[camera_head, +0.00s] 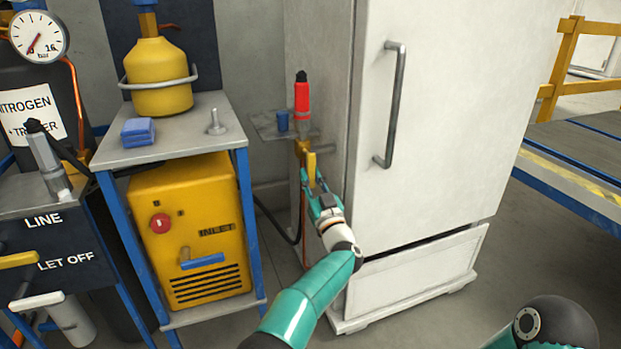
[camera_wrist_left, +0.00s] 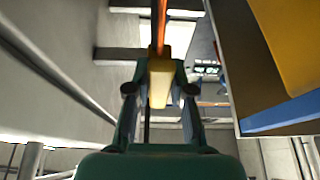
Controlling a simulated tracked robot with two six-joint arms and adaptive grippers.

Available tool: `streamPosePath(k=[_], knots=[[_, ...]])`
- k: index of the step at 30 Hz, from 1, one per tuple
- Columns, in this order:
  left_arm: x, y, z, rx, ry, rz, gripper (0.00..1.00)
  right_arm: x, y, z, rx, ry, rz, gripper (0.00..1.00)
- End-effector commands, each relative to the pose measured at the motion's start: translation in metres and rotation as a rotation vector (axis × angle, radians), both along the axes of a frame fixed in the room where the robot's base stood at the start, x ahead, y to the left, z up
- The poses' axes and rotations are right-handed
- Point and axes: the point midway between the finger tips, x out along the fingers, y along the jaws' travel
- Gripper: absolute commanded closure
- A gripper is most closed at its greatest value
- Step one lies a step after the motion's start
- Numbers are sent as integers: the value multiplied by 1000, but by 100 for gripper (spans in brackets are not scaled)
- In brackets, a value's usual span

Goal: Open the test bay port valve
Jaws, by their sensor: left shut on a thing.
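The test bay port valve is a small brass-yellow valve (camera_head: 305,155) beside the white cabinet, below a little grey shelf. Its yellow lever (camera_wrist_left: 159,88) shows between my fingers in the left wrist view. My left gripper (camera_head: 315,186) is shut on this lever, reaching up from below and in front. The gripper also shows in the left wrist view (camera_wrist_left: 160,78), one finger on each side of the lever. My fingers partly hide the lever in the head view. My right gripper is out of view; only part of my right arm shows at the bottom right.
The white cabinet (camera_head: 440,110) is close on the right. A blue-legged cart (camera_head: 180,145) with a yellow machine (camera_head: 195,230) stands left. A copper pipe (camera_head: 304,220) runs down below the valve.

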Motion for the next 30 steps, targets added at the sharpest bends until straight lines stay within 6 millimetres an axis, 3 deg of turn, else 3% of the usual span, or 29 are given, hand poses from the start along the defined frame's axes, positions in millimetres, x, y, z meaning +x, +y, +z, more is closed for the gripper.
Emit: streamPosePath(k=[10, 11, 15, 30], knots=[[1, 2, -6, -11, 10, 0, 100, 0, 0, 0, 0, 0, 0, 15], [1, 2, -6, -11, 10, 0, 75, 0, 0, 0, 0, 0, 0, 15], [1, 1, -5, -9, 7, 0, 52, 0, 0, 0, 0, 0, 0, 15], [-4, -2, -4, -5, 4, 1, 52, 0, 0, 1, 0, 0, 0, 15]])
